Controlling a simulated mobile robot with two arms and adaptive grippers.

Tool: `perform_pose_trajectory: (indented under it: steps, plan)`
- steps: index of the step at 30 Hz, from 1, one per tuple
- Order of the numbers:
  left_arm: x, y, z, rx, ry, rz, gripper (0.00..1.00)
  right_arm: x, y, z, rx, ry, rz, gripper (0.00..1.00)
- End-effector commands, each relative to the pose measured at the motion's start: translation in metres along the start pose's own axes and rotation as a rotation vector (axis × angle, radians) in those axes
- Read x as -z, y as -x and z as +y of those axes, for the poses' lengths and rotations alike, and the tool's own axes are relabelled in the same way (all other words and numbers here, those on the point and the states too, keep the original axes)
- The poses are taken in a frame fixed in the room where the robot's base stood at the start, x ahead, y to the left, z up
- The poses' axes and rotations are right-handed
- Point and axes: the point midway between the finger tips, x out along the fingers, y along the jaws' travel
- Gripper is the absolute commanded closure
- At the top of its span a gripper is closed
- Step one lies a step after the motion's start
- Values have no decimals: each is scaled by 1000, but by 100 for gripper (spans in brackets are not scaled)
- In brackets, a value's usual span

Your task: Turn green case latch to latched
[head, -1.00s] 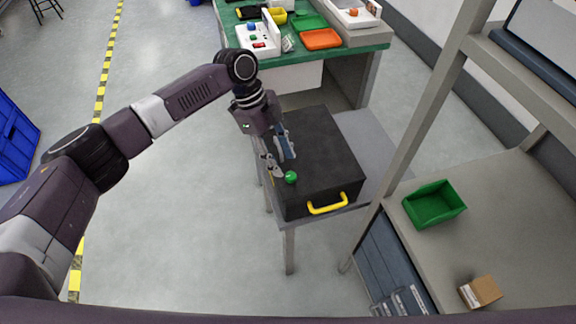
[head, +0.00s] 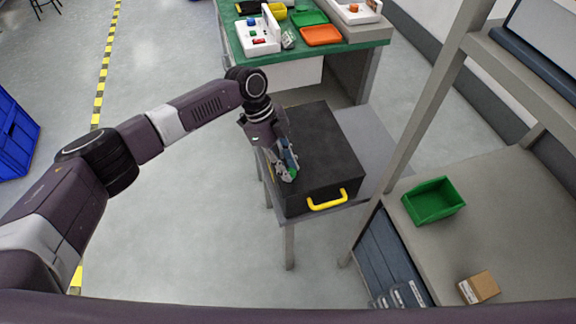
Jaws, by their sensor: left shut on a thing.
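A black case (head: 325,150) with a yellow handle (head: 327,200) lies on a small grey table. The green latch knob (head: 292,174) is on the case's top, near its front left edge. It is mostly hidden by the fingers of my left gripper (head: 287,172), which reaches down from the upper left. The fingers are shut on the green latch. The latch's turn position cannot be told. My right gripper is not in view.
A shelf rack with a green bin (head: 434,201) and a cardboard box (head: 479,288) stands at the right, its upright close to the case. A green workbench (head: 300,55) with devices and an orange tray (head: 321,35) stands behind. Open floor lies left.

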Motion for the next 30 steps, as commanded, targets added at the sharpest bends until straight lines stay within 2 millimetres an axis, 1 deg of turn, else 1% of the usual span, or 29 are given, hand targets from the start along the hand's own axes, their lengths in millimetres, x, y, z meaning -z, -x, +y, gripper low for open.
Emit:
perform_pose_trajectory:
  steps: [8,14,20,30]
  plan:
    - [1,1,1,7,19,1,100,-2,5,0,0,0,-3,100]
    - [3,4,2,39,97,3,100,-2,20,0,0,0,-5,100]
    - [4,5,4,99,241,4,100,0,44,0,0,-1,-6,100]
    - [6,6,6,221,539,4,100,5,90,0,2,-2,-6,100]
